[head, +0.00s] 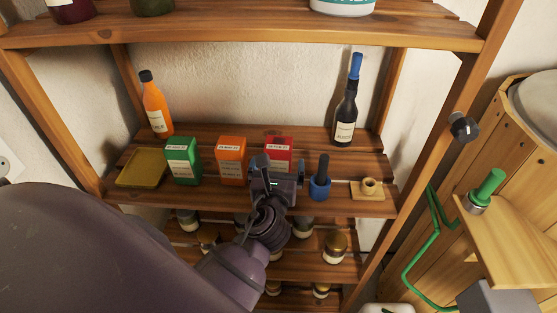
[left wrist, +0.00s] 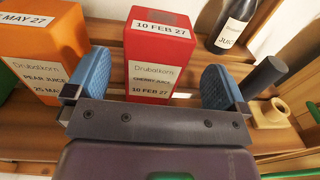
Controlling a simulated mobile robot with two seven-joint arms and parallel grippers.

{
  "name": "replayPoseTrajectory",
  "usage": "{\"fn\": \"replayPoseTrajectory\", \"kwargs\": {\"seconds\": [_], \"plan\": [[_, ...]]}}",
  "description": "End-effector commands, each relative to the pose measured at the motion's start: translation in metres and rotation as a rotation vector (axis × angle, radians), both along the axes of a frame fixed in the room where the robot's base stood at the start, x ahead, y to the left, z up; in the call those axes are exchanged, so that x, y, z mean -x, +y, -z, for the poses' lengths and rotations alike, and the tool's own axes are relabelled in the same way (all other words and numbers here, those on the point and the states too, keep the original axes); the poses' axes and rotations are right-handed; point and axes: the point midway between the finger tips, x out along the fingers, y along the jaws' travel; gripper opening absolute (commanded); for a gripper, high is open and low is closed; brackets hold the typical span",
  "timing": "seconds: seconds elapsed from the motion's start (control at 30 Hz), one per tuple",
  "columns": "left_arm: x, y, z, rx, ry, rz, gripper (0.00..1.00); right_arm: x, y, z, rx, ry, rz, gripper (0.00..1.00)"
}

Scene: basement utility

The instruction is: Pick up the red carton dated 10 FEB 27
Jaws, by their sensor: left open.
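The red carton (head: 279,146) stands upright on the middle shelf, labelled 10 FEB 27 and cherry juice in the left wrist view (left wrist: 157,55). My left gripper (head: 279,170) is in front of it and hides its lower part in the head view. In the left wrist view the left gripper (left wrist: 157,85) is open, with one blue finger pad toward each side of the carton. My right gripper is not in view.
An orange carton (head: 231,157) and a green carton (head: 183,160) stand to the left. A dark bottle (head: 345,115) stands behind right. An upper shelf (head: 240,33) hangs above.

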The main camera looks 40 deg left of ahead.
Motion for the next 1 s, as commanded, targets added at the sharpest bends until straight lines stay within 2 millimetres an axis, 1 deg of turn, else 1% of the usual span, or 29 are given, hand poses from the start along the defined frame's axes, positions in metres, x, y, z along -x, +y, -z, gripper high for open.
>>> {"fn": "replayPoseTrajectory", "kwargs": {"seconds": [0.17,0.33,0.43,0.57,0.77,0.8,0.87,1.0], "plan": [[-0.01,0.007,0.001,0.0,-0.001,0.0,1.0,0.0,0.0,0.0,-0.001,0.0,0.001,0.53],[-0.03,0.02,0.003,-0.001,-0.002,0.001,1.0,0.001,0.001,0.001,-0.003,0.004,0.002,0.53],[-0.04,0.025,0.003,-0.001,0.0,0.001,1.0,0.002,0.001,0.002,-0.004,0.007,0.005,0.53],[-0.045,0.029,0.003,0.0,0.0,0.001,1.0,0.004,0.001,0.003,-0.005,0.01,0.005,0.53],[-0.046,0.029,0.003,0.001,0.0,0.001,1.0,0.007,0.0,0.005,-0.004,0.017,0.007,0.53],[-0.046,0.029,0.003,0.0,0.001,0.001,0.97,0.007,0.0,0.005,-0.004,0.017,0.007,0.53],[-0.046,0.029,0.003,0.0,0.001,0.001,0.88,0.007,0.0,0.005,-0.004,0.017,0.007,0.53],[-0.046,0.029,0.003,0.0,0.001,0.001,0.66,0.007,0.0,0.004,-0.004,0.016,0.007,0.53]]}}
